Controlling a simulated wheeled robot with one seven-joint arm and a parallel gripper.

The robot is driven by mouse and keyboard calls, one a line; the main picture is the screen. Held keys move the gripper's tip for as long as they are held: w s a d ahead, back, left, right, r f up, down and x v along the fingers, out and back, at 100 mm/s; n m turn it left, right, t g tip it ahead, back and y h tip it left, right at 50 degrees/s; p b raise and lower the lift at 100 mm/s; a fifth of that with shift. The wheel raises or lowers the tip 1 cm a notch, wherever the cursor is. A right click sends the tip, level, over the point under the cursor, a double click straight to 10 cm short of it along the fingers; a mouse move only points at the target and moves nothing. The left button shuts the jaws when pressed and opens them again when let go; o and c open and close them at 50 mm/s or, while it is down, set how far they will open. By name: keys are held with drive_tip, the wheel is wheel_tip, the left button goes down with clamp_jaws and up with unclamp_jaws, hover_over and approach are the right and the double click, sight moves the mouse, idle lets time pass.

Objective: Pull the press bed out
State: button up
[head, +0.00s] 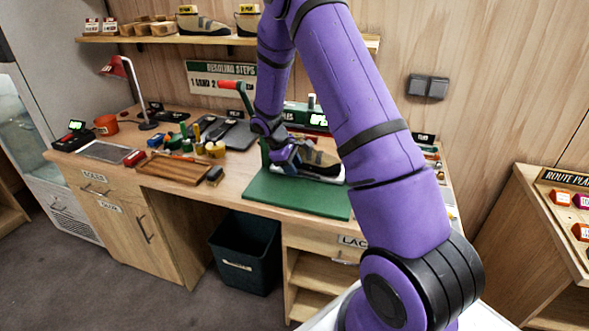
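The press stands on the workbench, with a green frame (264,152) and a lever with a red handle (231,85). A pale press bed (322,179) carries a dark and tan climbing shoe (324,162). My gripper (288,166) is low at the left end of the bed, close to the shoe. Its fingers are small and partly hidden, so I cannot tell whether they are open or touch the bed. My purple arm covers the right part of the press.
A green mat (290,198) lies bare in front of the press. Left of it are a wooden tray (174,170), several small tools and bottles, and a red lamp (116,66). A dark bin (245,250) stands under the bench. A shelf (160,39) hangs above.

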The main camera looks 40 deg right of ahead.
drive_tip(key=shift+s+d+f, duration=0.15)
drive_tip(key=shift+d+f, duration=0.1)
drive_tip(key=shift+f, duration=0.35)
clamp_jaws()
drive_tip(key=s+a, duration=0.8)
drive_tip(key=a, duration=0.4)
drive_tip(key=shift+s, duration=0.25)
drive_tip(key=shift+a, duration=0.1)
unclamp_jaws()
drive_tip(key=shift+r, duration=0.1)
